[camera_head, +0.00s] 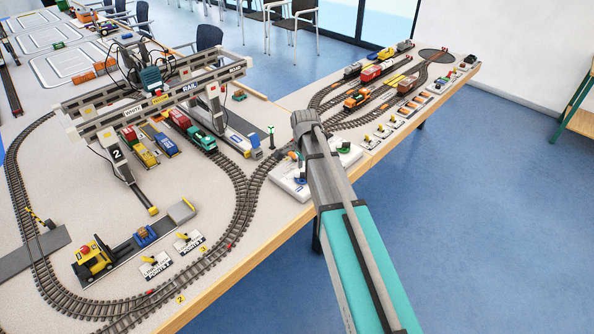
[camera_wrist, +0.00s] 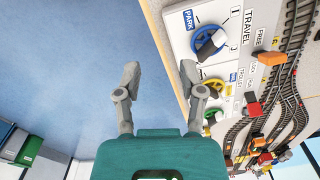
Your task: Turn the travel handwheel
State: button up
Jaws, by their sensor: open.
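The travel handwheel (camera_wrist: 208,40) is a blue-rimmed wheel with a dark and white middle, beside the word TRAVEL on a white control panel (camera_wrist: 180,22) in the wrist view. My gripper (camera_wrist: 160,72) is open and empty. Its right finger reaches the panel's edge, below the blue wheel in the picture; its left finger is over the blue floor. I cannot tell the height of the fingers above the panel. In the head view my arm covers much of the panel (camera_head: 287,184), and I cannot make out the gripper's fingers there.
A yellow wheel (camera_wrist: 213,87) and a partly hidden green wheel (camera_wrist: 209,115) sit near the right finger. A red lever (camera_wrist: 253,105) and an orange one (camera_wrist: 269,58) stand farther right. Model tracks (camera_head: 240,205) and the gantry crane (camera_head: 160,97) occupy the table on the left.

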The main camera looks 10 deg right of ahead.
aim_at(302, 176)
jog(key=w+r+m+p, duration=0.1)
jog(key=w+r+m, duration=0.1)
jog(key=w+m, duration=0.5)
jog(key=w, duration=0.3)
jog(key=shift+w+a+p, duration=0.2)
jog(key=shift+a+p, duration=0.15)
jog(key=shift+f, duration=0.15)
notch_tip(302, 176, down, 14)
jog(key=b, duration=1.3)
jog(key=shift+r+b, duration=0.25)
jog(key=shift+b, duration=0.15)
grip_shut()
